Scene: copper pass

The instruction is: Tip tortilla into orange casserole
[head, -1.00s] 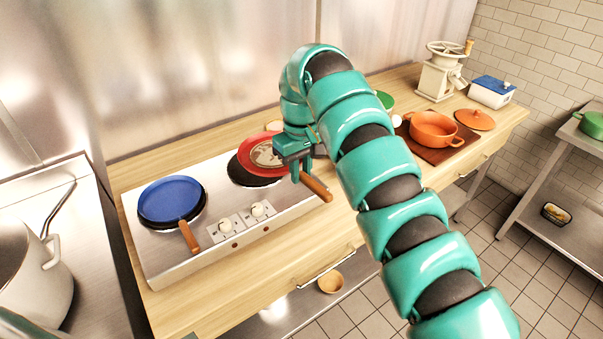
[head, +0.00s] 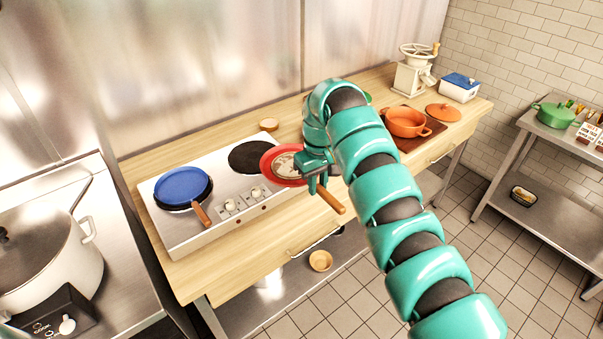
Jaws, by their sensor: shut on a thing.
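My gripper (head: 318,180) is shut on the red pan (head: 268,160) near its wooden handle (head: 332,201). The pan is to the right of the rear burner, over the right edge of the stove. A pale, round, brown-marked tortilla (head: 286,167) lies in the pan; my gripper and arm hide its right side. The orange casserole (head: 405,124) stands open on a dark brown board (head: 428,138) at the right part of the counter. Its inside is too small to make out. Its orange lid (head: 443,112) lies on the counter to its right.
A blue pan (head: 182,186) sits on the front-left burner; the other burner (head: 250,157) is bare. A white grinder (head: 413,75) and a blue-lidded box (head: 459,88) stand behind the casserole. A green item behind my arm is mostly hidden. A steel rack stands at right.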

